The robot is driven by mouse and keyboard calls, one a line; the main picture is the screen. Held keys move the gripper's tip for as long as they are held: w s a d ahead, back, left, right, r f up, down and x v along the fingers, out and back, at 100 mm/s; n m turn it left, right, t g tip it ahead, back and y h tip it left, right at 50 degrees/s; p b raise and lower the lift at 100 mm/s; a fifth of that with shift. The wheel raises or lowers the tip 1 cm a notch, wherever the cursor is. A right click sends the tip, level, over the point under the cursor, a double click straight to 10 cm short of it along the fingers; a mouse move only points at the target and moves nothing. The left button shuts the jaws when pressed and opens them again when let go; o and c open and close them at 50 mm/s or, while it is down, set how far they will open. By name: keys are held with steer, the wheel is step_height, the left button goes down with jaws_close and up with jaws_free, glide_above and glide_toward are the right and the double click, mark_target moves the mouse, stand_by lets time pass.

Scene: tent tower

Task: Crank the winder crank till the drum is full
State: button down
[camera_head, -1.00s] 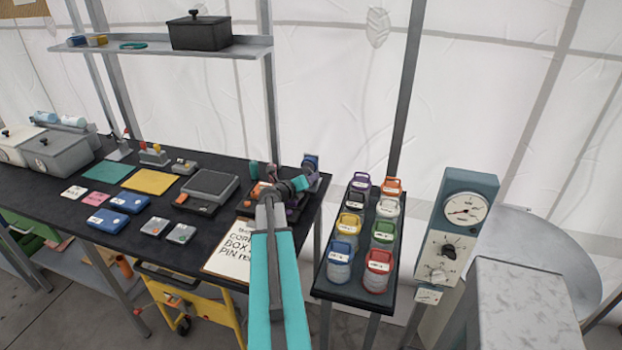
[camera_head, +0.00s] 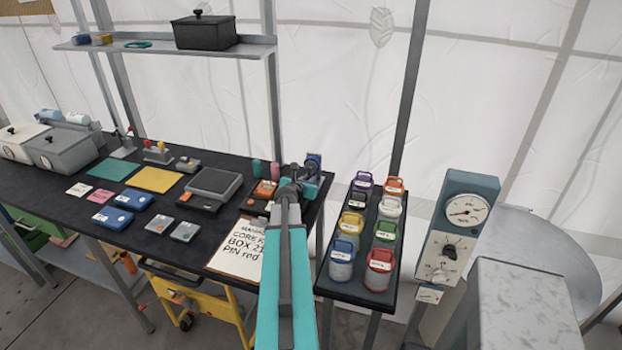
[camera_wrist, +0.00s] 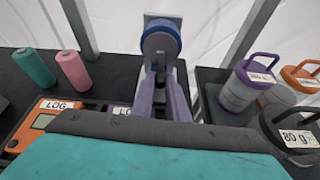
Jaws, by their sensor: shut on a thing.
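The winder (camera_head: 314,161) stands at the right end of the dark bench, with a blue round part near its top. In the wrist view the winder's blue-rimmed drum (camera_wrist: 161,24) faces me above a grey-purple stand. My gripper (camera_head: 297,182) is at the winder, low and in front of it, shut on the crank. The crank handle itself is mostly hidden behind my wrist and arm. My own teal and dark grey link covers the bottom of the wrist view. How full the drum is cannot be told.
An orange logger (camera_wrist: 38,122) and teal and pink spools (camera_wrist: 72,68) stand left of the winder. A side table (camera_head: 375,282) with several coloured-lid jars is close on the right. A clipboard (camera_head: 238,248) lies at the bench's front edge.

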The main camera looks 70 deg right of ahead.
steer(key=m+t, duration=0.1)
steer(key=w+m+t, duration=0.1)
steer(key=shift+a+f+m, duration=0.1)
steer(key=shift+m, duration=0.3)
steer(key=shift+w+m+t, duration=0.25)
steer(key=shift+m+t, duration=0.05)
steer(key=shift+m, duration=0.2)
steer(key=c, duration=1.7)
jaws_free()
steer(key=shift+w, duration=0.1)
steer(key=shift+c, duration=0.2)
steer(key=shift+r, duration=0.2)
steer(key=shift+a, duration=0.1)
